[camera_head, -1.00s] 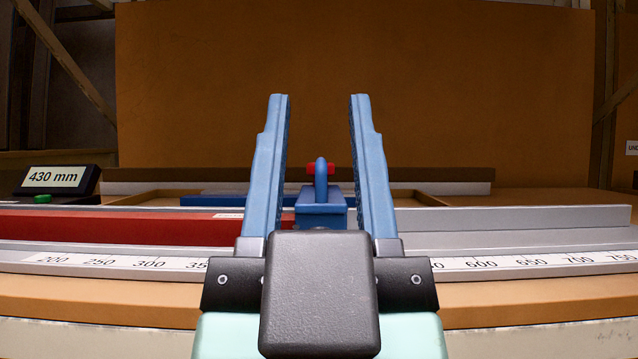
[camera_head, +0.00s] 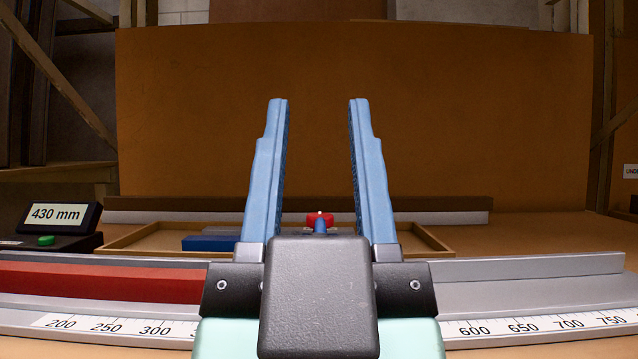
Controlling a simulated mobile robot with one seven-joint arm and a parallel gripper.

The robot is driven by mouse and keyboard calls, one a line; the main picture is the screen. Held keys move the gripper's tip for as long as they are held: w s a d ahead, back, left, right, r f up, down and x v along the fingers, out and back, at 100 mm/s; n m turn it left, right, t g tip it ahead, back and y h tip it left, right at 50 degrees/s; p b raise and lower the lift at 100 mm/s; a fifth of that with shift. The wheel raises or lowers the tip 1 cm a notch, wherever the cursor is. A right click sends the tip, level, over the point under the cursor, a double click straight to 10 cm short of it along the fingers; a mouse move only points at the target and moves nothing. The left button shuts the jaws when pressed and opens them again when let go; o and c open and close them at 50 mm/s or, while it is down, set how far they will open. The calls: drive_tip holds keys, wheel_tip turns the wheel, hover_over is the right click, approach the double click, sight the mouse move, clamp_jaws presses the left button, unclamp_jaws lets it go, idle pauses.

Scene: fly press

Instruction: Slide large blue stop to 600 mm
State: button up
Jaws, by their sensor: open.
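My gripper (camera_head: 319,103) is open, its two blue fingers pointing up and away from me with nothing between their tips. The blue stop (camera_head: 320,228) is mostly hidden behind my gripper's dark housing. Only its upper part with a red knob (camera_head: 319,217) shows, low between the two fingers. I cannot tell whether the fingers touch it. The scale (camera_head: 560,324) runs along the front of the rail (camera_head: 540,268), with 600 to the right of my gripper. The scale's middle part is hidden by my gripper.
A red bar (camera_head: 100,281) lies along the rail on the left. A display reading 430 mm (camera_head: 57,214) with a green button (camera_head: 45,240) stands at the left. Behind the rail is a shallow wooden tray (camera_head: 150,236) holding a blue block (camera_head: 212,243). The rail to the right looks clear.

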sight(318, 223)
drive_tip(key=w+a+r+n+g+y+p, duration=0.1)
drive_tip(key=w+r+p, duration=0.1)
drive_tip(key=r+p, duration=0.55)
drive_tip(key=w+a+r+n+g+y+p, duration=0.1)
drive_tip(key=w+r+p, duration=0.3)
drive_tip(key=p, duration=0.6)
wheel_tip(318, 223, down, 6)
drive_tip(key=w+g+y+p, duration=0.1)
drive_tip(key=w+g+p, duration=0.2)
drive_tip(key=p, duration=0.7)
drive_tip(key=s+d+f+m+g+h+p, duration=0.1)
drive_tip(key=s+f+m+g+h+p, duration=0.1)
drive_tip(key=s+f+p, duration=0.35)
drive_tip(key=s+d+f+m+g+h+p, duration=0.1)
drive_tip(key=s+f+m+g+p, duration=0.1)
drive_tip(key=f+p, duration=0.6)
drive_tip(key=w, duration=0.4)
drive_tip(key=w+p, duration=0.1)
drive_tip(key=w, duration=0.3)
drive_tip(key=w+f, duration=0.1)
drive_tip(key=w, duration=0.3)
drive_tip(key=shift+w+d+p, duration=0.1)
drive_tip(key=shift+w+p, duration=0.25)
drive_tip(key=shift+w, duration=0.05)
clamp_jaws()
